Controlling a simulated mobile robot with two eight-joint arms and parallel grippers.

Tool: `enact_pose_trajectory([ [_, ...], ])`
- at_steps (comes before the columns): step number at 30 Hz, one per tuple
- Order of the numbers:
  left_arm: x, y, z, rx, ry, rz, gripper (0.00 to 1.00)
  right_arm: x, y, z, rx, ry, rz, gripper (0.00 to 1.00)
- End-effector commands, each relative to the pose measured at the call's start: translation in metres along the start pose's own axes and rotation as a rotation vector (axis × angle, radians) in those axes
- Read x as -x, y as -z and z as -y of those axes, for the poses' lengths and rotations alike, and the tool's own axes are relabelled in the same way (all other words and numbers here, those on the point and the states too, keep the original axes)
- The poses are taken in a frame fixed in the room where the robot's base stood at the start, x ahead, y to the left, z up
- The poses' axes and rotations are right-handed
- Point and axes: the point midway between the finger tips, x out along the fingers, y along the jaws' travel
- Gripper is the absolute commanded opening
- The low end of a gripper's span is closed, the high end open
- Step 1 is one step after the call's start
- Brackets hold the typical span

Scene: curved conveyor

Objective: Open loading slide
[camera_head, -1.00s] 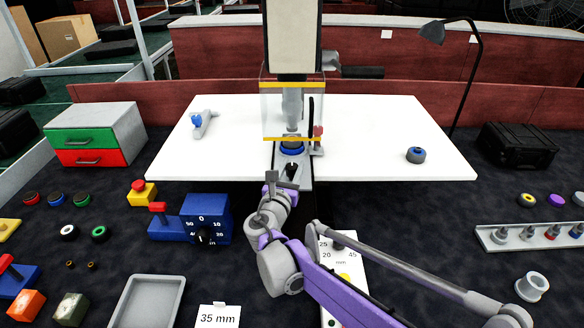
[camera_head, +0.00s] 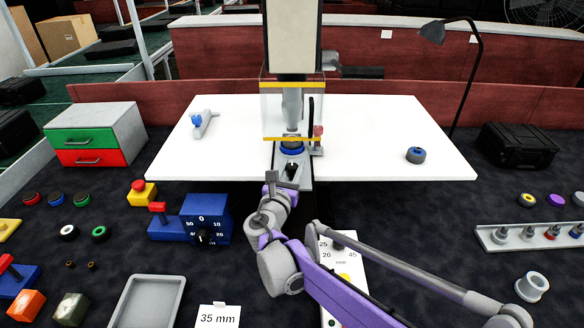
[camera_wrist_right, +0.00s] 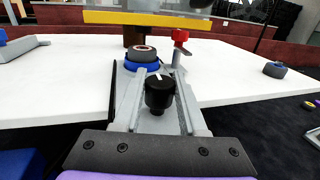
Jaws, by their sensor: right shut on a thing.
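The loading slide (camera_head: 306,180) is a grey rail on the white table, running under the machine. A black knob (camera_head: 291,170) stands near its front end; it shows large in the right wrist view (camera_wrist_right: 159,92). A blue ring seat (camera_head: 292,151) with a dark round part in it sits behind the knob, under the guard's lower yellow edge. My right gripper (camera_head: 287,173) is at the knob and shut on it; its fingertips are hard to tell from the grey rail. My left gripper is not in view.
A clear guard with yellow edges (camera_head: 291,85) stands over the slide's back part. A small red-topped post (camera_head: 318,132) is just right of it. A blue-grey ring part (camera_head: 416,155) lies on the right of the white table (camera_head: 370,125), which is otherwise largely clear.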

Motion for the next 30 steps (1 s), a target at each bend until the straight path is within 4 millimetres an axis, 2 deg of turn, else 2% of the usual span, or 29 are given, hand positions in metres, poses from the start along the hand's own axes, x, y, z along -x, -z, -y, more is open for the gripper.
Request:
enact_pose_trajectory([
  [11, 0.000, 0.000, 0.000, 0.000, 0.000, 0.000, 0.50, 0.001, 0.000, 0.000, 0.000, 0.000, 0.000, 0.00],
  [17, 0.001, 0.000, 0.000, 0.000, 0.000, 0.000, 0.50, 0.016, 0.000, 0.004, 0.000, -0.001, 0.000, 0.00],
  [23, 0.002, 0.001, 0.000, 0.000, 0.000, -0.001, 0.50, 0.053, 0.000, 0.014, -0.001, -0.002, 0.000, 0.00],
  [30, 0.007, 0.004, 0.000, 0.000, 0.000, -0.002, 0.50, 0.113, -0.001, 0.029, -0.001, -0.003, -0.001, 0.00],
])
